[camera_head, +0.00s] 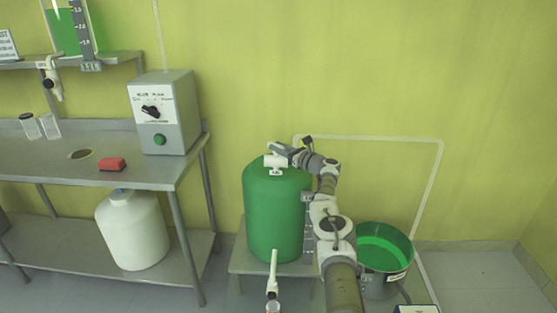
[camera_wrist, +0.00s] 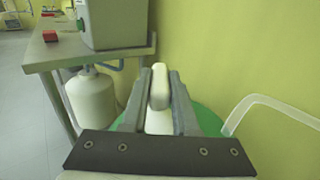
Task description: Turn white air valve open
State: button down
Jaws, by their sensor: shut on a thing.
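The white air valve (camera_head: 274,161) sits on top of a green tank (camera_head: 268,215) in the head view. My gripper (camera_head: 276,149) is at the valve, reaching in from the right above the tank. In the wrist view, the white valve handle (camera_wrist: 159,88) stands between the two grey fingers of my gripper (camera_wrist: 159,80), which are shut on it. The green tank top (camera_wrist: 208,122) shows behind the fingers. The valve's lower part is partly hidden by the gripper.
A steel table (camera_head: 110,165) at left holds a grey control box (camera_head: 163,112) and a red block (camera_head: 112,164). A white jug (camera_head: 132,230) is on its lower shelf. A green-filled bucket (camera_head: 383,258) stands right. A white pipe (camera_head: 425,195) runs along the wall.

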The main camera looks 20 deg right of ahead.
jog(key=shift+d+b, duration=0.4)
jog(key=shift+b, duration=1.05)
jog(key=shift+s+b, duration=0.15)
jog(key=shift+b, duration=0.15)
jog(key=c, duration=0.8)
grip_release()
jog(key=shift+c, duration=0.2)
jog(key=shift+o, duration=0.8)
jog(key=shift+f, duration=0.1)
jog(key=shift+a, duration=0.15)
jog(key=shift+s+r+p, duration=0.1)
jog(key=shift+r+p, duration=0.15)
jog(key=shift+p, duration=0.6)
